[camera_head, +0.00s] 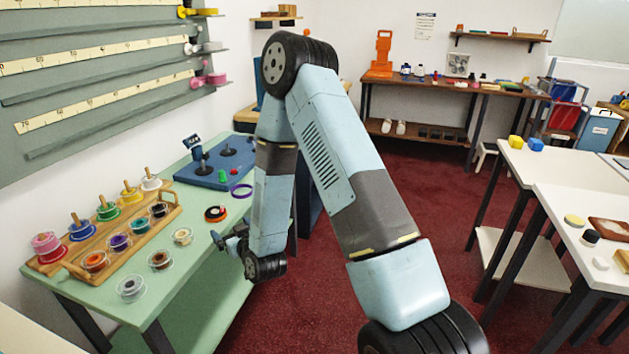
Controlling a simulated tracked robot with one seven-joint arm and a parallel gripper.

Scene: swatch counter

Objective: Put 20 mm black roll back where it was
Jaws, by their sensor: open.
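My gripper (220,238) is open at the counter's front right edge, small and dark in the picture, with no roll visible between its fingers. A dark spool (158,209) also sits at the far right end of the wooden tray (170,215). No width marking can be read, so I cannot tell which of these is the 20 mm black roll.
Loose clear spools, one grey (131,288), one brown (160,259) and one tan (182,236), lie in front. A blue board (215,170) and a purple ring (241,190) are at the back right.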

